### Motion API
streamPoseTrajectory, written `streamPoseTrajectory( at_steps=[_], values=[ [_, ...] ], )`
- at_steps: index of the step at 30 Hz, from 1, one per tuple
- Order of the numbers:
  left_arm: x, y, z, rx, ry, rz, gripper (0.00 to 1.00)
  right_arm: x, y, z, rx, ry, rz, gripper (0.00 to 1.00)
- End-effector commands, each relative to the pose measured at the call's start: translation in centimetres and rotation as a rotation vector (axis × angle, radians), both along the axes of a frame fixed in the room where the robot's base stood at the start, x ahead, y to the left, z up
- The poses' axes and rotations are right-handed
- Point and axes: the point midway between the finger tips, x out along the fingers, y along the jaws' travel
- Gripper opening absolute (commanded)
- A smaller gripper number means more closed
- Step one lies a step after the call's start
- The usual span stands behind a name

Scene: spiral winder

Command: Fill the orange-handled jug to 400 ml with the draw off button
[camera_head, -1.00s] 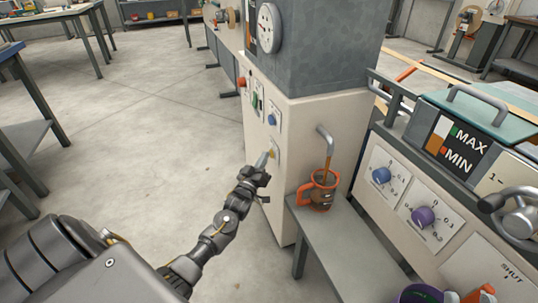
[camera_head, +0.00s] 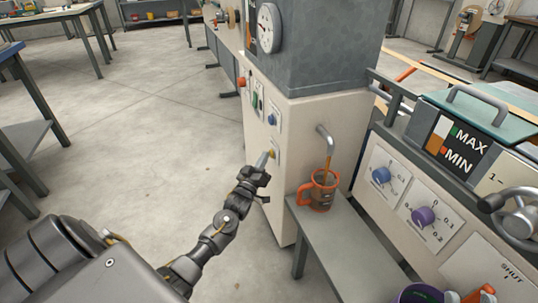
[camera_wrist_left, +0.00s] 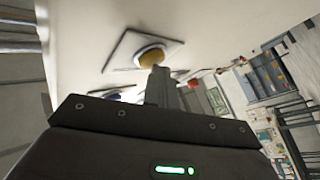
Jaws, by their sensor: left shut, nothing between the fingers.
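The orange-handled jug (camera_head: 322,194) stands upright on a grey bench under the bent spout (camera_head: 325,140) of a cream machine. A thin brown stream runs from the spout into the jug. The level inside is too small to read. My left gripper (camera_head: 264,159) is shut and empty, its fingertips at the yellow button (camera_head: 273,154) on the machine's side. In the left wrist view the fingers (camera_wrist_left: 160,86) meet the lower edge of the yellow button (camera_wrist_left: 152,57) on its square plate and partly hide it. My right gripper is not in view.
A blue button (camera_head: 272,119) sits above the yellow one. The grey bench (camera_head: 350,240) has free room in front of the jug. The floor at left is clear.

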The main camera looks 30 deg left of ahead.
Motion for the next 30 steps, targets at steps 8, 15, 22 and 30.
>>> streamPoseTrajectory(
  at_steps=[8,15,22,30],
  values=[
    [-0.8,0.5,0.1,0.0,0.0,-0.001,0.0,0.0,-0.1,0.6,-0.001,0.001,0.001,0.36],
    [-1.4,1.0,0.0,0.0,0.0,0.0,0.0,0.0,0.0,0.8,-0.002,0.001,0.001,0.36],
    [-1.4,1.0,0.0,0.0,0.0,0.0,0.0,0.0,0.0,0.8,-0.002,0.001,0.001,0.36],
    [-2.7,1.8,0.1,0.0,0.001,0.0,0.0,0.0,0.0,1.6,-0.002,0.001,0.001,0.36]
  ],
)
